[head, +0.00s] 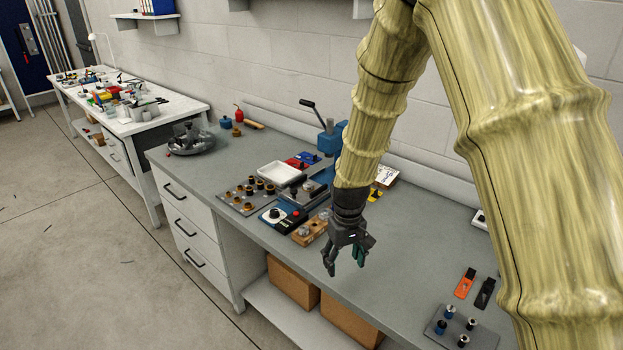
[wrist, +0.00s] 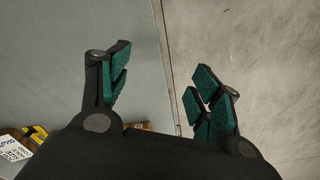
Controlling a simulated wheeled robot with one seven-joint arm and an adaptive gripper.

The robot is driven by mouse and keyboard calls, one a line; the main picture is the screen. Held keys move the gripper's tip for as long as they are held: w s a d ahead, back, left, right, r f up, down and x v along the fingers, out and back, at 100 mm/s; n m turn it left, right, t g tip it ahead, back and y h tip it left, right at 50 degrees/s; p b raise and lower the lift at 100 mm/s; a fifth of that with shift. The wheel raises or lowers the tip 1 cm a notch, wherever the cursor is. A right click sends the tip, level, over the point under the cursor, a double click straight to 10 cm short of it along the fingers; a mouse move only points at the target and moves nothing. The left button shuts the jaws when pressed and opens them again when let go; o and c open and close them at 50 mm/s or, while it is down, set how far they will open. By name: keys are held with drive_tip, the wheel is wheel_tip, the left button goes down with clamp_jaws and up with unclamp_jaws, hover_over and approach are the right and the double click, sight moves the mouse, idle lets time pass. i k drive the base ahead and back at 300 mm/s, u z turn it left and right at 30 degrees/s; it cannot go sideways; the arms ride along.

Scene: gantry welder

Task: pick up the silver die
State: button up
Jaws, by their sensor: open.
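My gripper (head: 346,264) hangs open and empty above the front part of the grey workbench (head: 395,290). In the wrist view my gripper (wrist: 160,88) shows its green-padded fingers wide apart, with nothing between them, over the bench's front edge. I cannot tell for sure which item is the silver die. Small silvery pieces sit on a wooden block (head: 306,238) just behind and left of my gripper, partly hidden by it. A grey plate (head: 482,341) at the lower right holds several small dark, blue and silver-topped pieces.
A plate with black and brass rings (head: 237,205), a white tray (head: 280,173) and a blue press (head: 331,140) stand farther back. A black-and-blue box with a knob (head: 281,217) is near the front edge. An orange tool (head: 465,283) lies right.

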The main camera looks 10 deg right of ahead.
sight(309, 186)
drive_tip(key=u, duration=0.05)
drive_tip(key=i, duration=1.65)
